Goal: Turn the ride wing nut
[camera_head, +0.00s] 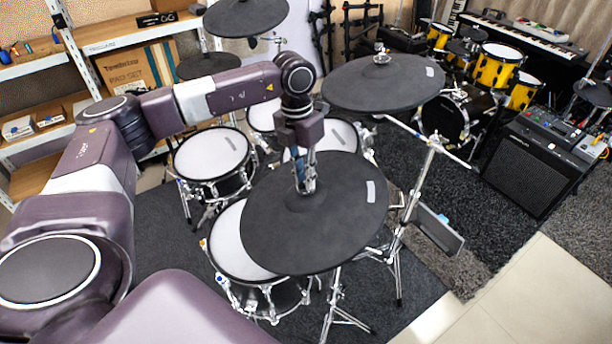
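A large dark cymbal pad (330,225) on a chrome stand lies in the middle of the head view, above the drums. My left gripper (305,184) points straight down at its centre, where the wing nut sits. The fingers look close around the nut or just above it. The nut is hidden by the fingers, and I cannot tell whether they grip it. A second dark cymbal pad (385,84) is further back to the right, with its own top fitting (382,57) in plain view. My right gripper is out of view.
Mesh-headed drums (212,155) stand below and behind the cymbal. A chrome stand (428,160) rises to its right. A black amplifier (530,165) and a yellow drum kit (497,65) are at the right. A shelf (90,50) is at the left. Open floor lies bottom right.

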